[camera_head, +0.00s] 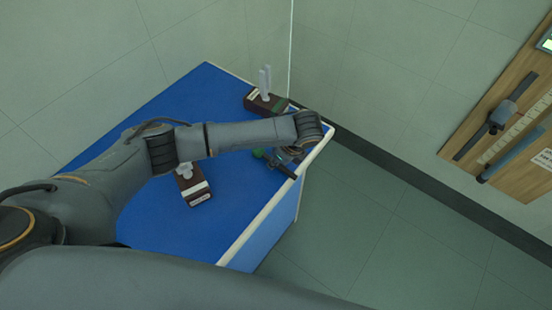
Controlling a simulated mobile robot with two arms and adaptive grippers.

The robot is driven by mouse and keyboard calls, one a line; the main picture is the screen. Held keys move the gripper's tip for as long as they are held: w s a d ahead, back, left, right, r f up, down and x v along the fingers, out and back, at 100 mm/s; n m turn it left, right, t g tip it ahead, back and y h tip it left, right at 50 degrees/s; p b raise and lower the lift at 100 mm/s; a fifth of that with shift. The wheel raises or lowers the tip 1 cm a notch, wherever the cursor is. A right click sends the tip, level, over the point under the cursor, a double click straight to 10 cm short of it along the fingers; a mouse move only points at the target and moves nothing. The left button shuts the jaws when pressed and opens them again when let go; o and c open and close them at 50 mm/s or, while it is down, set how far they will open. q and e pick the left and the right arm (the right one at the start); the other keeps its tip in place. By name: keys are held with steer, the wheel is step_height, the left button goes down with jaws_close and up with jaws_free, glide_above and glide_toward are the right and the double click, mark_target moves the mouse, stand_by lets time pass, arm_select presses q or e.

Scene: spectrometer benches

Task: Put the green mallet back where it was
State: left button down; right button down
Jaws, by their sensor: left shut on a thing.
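The green mallet (259,152) shows as a small round green head beside my left gripper, low over the blue bench top; its handle is mostly hidden by the gripper. My left gripper (281,160) is shut on the mallet near the right edge of the bench. I cannot tell whether the mallet touches the bench. A dark box with an upright pale two-pronged fork (265,90) stands at the far corner, with a green patch on its side. My right gripper is out of view.
The blue bench (165,225) has a pale raised rim on its right side. Another dark box with a pale label (194,187) stands under my left forearm, partly hidden. A wooden wall board (500,135) with tools hangs at right. The front of the bench is clear.

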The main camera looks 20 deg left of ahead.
arm_select(q)
steer(key=shift+f, duration=0.1)
steer(key=c, duration=1.4)
jaws_free()
steer(key=shift+o, duration=0.2)
steer(key=b+v, duration=0.1)
steer(key=v, duration=1.1)
